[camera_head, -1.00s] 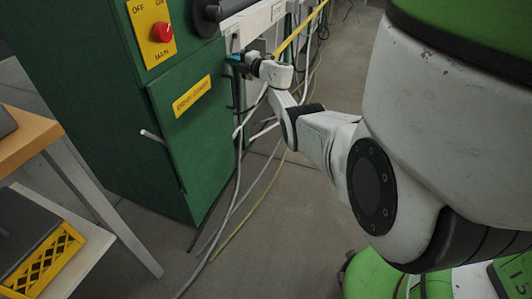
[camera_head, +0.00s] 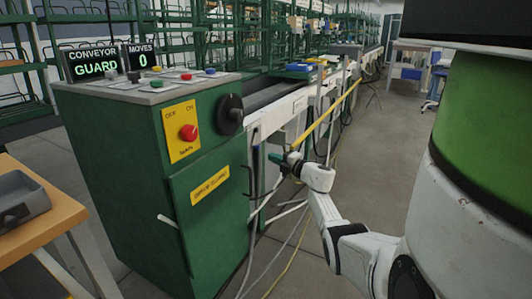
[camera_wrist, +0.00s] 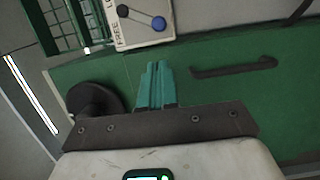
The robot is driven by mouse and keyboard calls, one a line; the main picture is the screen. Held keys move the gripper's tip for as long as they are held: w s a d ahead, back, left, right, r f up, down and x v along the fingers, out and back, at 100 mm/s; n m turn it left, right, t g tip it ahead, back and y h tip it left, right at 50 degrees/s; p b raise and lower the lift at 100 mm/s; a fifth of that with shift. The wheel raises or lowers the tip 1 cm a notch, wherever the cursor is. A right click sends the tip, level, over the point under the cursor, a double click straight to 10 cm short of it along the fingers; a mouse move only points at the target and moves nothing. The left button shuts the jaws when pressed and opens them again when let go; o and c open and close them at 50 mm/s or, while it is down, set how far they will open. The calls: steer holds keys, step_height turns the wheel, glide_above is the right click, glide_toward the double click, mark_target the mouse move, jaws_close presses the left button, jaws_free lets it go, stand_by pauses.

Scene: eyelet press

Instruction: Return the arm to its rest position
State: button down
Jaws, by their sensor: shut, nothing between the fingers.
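My gripper (camera_head: 276,157) is at the end of my white arm in the head view, beside the right side of the green conveyor cabinet (camera_head: 150,150). In the wrist view its teal fingers (camera_wrist: 156,84) are together with nothing between them. Behind them in that view are the green cabinet side, a dark handle (camera_wrist: 235,67) and a black round knob (camera_wrist: 92,100). I cannot tell from the pictures whether the fingers touch the cabinet.
The cabinet has a red main knob (camera_head: 188,132) and displays reading "CONVEYOR GUARD" and "MOVES 0" (camera_head: 143,60). A wooden table with a grey tray (camera_head: 20,202) stands left. Cables hang below the conveyor's yellow rail (camera_head: 325,120). Open floor (camera_head: 385,165) lies right of the conveyor.

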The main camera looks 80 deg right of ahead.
steer(key=shift+s+d+p+v, duration=0.1)
steer(key=shift+d+p+v, duration=0.1)
steer(key=shift+v, duration=0.45)
steer(key=shift+s+d+p+v, duration=0.1)
steer(key=shift+p+v, duration=0.05)
steer(key=shift+v, duration=0.5)
steer(key=shift+s+d+p+v, duration=0.1)
steer(key=shift+p+v, duration=0.1)
steer(key=shift+v, duration=0.5)
steer(key=shift+w, duration=0.1)
